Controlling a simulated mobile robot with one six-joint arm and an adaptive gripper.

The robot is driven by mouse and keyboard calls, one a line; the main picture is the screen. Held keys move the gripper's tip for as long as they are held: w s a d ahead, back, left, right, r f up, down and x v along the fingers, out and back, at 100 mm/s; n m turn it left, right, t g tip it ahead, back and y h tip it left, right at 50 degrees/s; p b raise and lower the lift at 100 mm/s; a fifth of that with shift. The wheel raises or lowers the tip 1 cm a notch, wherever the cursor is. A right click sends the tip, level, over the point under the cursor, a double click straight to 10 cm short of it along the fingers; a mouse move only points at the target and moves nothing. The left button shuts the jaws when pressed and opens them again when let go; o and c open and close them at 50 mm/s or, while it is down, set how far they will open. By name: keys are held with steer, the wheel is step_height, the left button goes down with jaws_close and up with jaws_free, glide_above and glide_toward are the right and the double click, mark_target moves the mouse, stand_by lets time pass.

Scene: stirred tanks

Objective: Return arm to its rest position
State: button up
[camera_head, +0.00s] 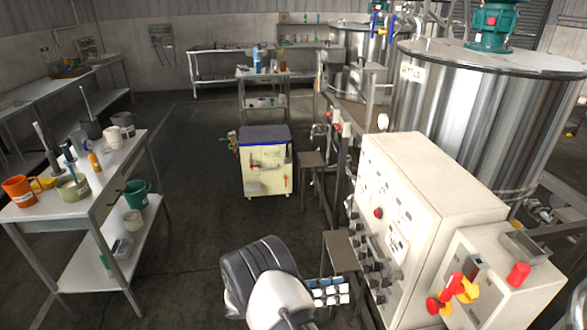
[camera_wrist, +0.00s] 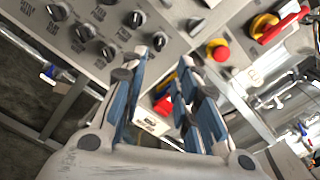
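My gripper (camera_head: 330,291) is at the bottom middle of the head view, at the end of my black and white arm. It points right, toward the front of the beige control cabinet (camera_head: 428,190). In the wrist view my gripper (camera_wrist: 165,68) shows its two blue and grey fingers standing apart, with nothing held between them. The cabinet's panel with several black knobs (camera_wrist: 85,32) is beyond the fingers, and a red button on a yellow ring (camera_wrist: 217,50) is to their right. I cannot tell the exact gap between fingertips and panel.
A smaller beige box with a red and yellow switch (camera_head: 453,292) stands at the lower right. A small stand (camera_head: 341,250) is close by my gripper. A large steel tank (camera_head: 480,120) rises behind the cabinet. A workbench (camera_head: 88,200) is at left; the floor (camera_head: 200,220) between is clear.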

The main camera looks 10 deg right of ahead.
steer(key=s+d+r+m+g+y, duration=0.2)
steer(key=s+r+m+y, duration=0.35)
steer(key=r, duration=0.35)
steer(key=s+d+r+m+g+y, duration=0.2)
steer(key=s+r+m+y, duration=0.25)
steer(key=r+m, duration=0.3)
steer(key=s+a+r+m+t+y, duration=0.3)
steer(key=s+r+m+t+y, duration=0.1)
steer(key=s, duration=0.3)
steer(key=s+a+r+m+t+y, duration=0.3)
steer(key=s+r+m+t+y, duration=0.1)
steer(key=s+m, duration=0.3)
steer(key=shift+s+a+m, duration=0.15)
steer(key=shift+s+m, duration=0.15)
steer(key=shift+s, duration=0.45)
